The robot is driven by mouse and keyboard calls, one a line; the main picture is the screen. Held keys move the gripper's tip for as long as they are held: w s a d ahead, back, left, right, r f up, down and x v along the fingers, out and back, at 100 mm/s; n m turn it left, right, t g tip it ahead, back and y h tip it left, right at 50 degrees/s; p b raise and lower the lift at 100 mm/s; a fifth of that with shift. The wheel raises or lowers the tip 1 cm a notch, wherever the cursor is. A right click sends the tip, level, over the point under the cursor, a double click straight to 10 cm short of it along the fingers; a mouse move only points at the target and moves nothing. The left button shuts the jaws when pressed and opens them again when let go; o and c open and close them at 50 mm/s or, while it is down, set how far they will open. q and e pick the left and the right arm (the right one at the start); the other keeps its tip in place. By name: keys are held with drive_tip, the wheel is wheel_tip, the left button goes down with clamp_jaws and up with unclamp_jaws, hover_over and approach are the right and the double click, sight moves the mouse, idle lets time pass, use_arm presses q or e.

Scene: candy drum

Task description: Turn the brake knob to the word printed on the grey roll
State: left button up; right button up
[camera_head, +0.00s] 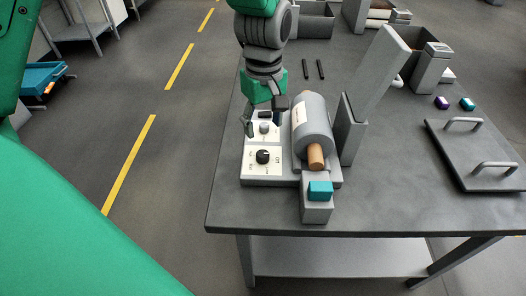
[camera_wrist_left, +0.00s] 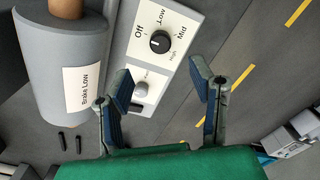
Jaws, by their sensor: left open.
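The grey roll (camera_head: 313,125) lies in a stand on the table; its label reads "Brake Low" in the left wrist view (camera_wrist_left: 62,62). Left of it in the head view is a white panel with a black knob (camera_head: 263,157). In the left wrist view the black knob (camera_wrist_left: 160,42) is ringed by the words Off, Low, Mid and High. I cannot tell for sure which word its pale mark faces. A smaller grey knob (camera_wrist_left: 141,89) sits farther along the panel. My left gripper (camera_head: 264,122) is open and empty above that panel end, its fingertips apart from the black knob.
A teal block (camera_head: 320,190) sits on a grey post at the roll's near end. A tall grey plate (camera_head: 375,85) leans upright to the right. A dark handled tray (camera_head: 485,150) lies farther right. The table's front centre is clear.

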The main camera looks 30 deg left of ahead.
sight(263, 153)
use_arm(q)
drive_tip(key=f, duration=0.3)
drive_tip(key=f+b, duration=0.1)
drive_tip(key=f, duration=0.2)
drive_tip(key=shift+w+d+f, duration=0.1)
drive_tip(key=shift+w+f, duration=0.1)
drive_tip(key=shift+a+f+b, duration=0.25)
drive_tip(key=shift+f+b, duration=0.05)
drive_tip(key=shift+f, duration=0.7)
drive_tip(key=shift+a+f+b, duration=0.2)
drive_tip(key=shift+f+b, duration=0.05)
drive_tip(key=shift+f, duration=0.7)
drive_tip(key=shift+d+r, duration=0.15)
drive_tip(key=shift+d, duration=0.2)
drive_tip(key=shift+c, duration=0.4)
clamp_jaws()
drive_tip(key=c, duration=1)
unclamp_jaws()
drive_tip(key=shift+a, duration=0.1)
drive_tip(key=shift+c, duration=0.2)
